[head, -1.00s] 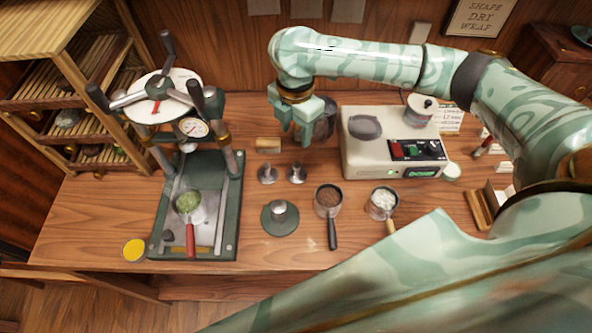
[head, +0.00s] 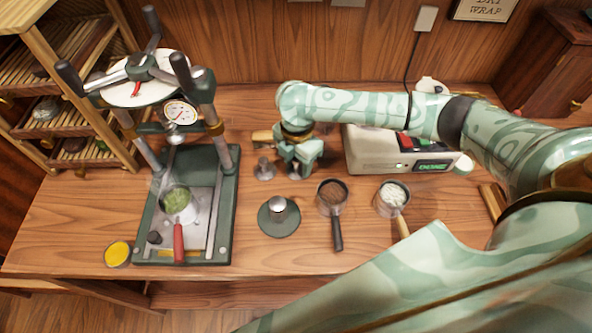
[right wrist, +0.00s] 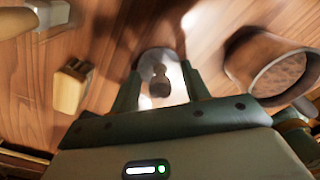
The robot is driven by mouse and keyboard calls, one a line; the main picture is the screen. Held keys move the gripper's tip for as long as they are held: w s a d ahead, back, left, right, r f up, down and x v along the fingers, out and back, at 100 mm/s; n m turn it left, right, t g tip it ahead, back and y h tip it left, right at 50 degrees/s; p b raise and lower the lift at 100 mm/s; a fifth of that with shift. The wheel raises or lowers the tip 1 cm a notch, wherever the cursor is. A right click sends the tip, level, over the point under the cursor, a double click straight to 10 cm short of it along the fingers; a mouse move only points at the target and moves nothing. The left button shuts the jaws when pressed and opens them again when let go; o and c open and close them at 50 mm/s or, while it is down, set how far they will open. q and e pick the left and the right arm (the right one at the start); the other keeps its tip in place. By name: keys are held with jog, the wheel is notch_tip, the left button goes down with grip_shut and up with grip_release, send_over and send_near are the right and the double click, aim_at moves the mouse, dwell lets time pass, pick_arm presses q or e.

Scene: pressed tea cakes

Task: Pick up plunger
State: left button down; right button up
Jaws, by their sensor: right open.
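Two small metal plungers stand on the wooden bench. The left plunger (head: 264,170) shows clear in the head view. The other plunger (head: 294,174) is partly hidden beneath my right gripper (head: 301,165). In the right wrist view, a metal plunger (right wrist: 160,84) with a rounded knob and a bright round base shows between the spread fingers of my right gripper (right wrist: 160,70). The fingers are open and I see no clear contact with it. My left gripper is out of view.
A green press (head: 225,190) with a red-handled pan stands left. A green disc (head: 290,228) with a metal knob, a brown-filled pan (head: 333,195) and a white-filled pan (head: 392,198) stand in front. A cream machine (head: 365,153) is behind right.

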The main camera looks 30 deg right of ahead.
jog(key=shift+f, duration=0.1)
grip_shut()
